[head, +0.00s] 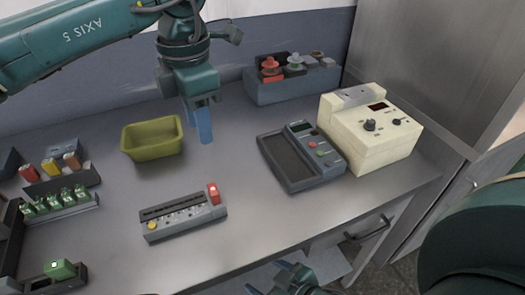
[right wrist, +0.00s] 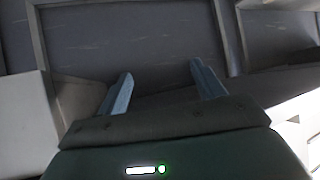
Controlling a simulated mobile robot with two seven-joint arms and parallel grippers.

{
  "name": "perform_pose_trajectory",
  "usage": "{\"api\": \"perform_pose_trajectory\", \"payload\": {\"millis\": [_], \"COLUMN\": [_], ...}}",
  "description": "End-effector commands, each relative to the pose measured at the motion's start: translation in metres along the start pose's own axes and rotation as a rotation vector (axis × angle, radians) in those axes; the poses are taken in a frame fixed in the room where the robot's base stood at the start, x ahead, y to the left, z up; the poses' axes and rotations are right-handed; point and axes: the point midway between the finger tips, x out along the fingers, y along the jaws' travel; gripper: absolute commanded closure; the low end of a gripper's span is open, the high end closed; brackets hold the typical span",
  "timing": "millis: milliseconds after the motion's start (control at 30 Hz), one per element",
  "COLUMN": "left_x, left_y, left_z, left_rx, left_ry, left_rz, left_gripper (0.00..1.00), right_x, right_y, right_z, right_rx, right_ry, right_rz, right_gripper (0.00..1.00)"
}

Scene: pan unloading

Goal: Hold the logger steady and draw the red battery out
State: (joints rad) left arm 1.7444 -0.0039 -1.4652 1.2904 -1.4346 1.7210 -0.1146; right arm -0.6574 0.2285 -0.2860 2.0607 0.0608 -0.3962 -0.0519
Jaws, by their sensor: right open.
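The logger appears to be the grey oblong device (head: 183,214) near the middle front of the table, with a dark slotted top and a yellow button at its left end. The red battery (head: 214,194) stands up at its right end. My left gripper (head: 198,122) points down above the table, behind the logger and apart from it; its finger gap is unclear. My right gripper (head: 266,279) is low at the table's front edge, apart from the logger. In the right wrist view it is open and empty (right wrist: 160,85). Neither logger nor battery shows there.
An olive tub (head: 152,153) stands behind the logger. A dark device with buttons (head: 322,151) and a cream instrument box (head: 375,145) are to the right. Racks with green pieces (head: 58,205) are at left. Table around the logger is clear.

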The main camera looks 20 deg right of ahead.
Motion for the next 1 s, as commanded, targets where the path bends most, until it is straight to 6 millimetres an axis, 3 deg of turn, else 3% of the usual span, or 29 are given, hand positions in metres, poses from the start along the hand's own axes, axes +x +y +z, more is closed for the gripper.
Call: {"api": "perform_pose_trajectory", "payload": {"millis": [133,233,600,833,933,1000], "left_x": [0.0,0.0,0.0,0.0,0.0,0.0], "left_y": [0.0,-0.001,-0.001,-0.001,-0.001,-0.001], "left_z": [0.0,0.0,0.0,0.0,0.0,0.0], "left_rx": [0.001,0.001,0.001,0.001,0.001,0.001], "left_ry": [-0.002,-0.002,-0.003,-0.003,-0.003,-0.003], "left_rz": [-0.002,-0.002,-0.003,-0.003,-0.003,-0.003], "left_gripper": [0.64,0.64,0.64,0.64,0.64,0.64], "right_x": [-0.01,-0.02,-0.05,-0.078,-0.088,-0.091], "right_y": [-0.025,-0.037,-0.036,-0.05,-0.06,-0.069], "right_z": [0.009,0.015,-0.009,-0.006,-0.017,-0.038], "right_rx": [-0.129,-0.217,-0.477,-0.603,-0.713,-0.835], "right_ry": [-0.018,-0.02,0.207,0.285,0.375,0.5], "right_rz": [-0.126,-0.199,-0.314,-0.486,-0.556,-0.568], "right_gripper": [0.2,0.2,0.2,0.2,0.2,0.2]}}
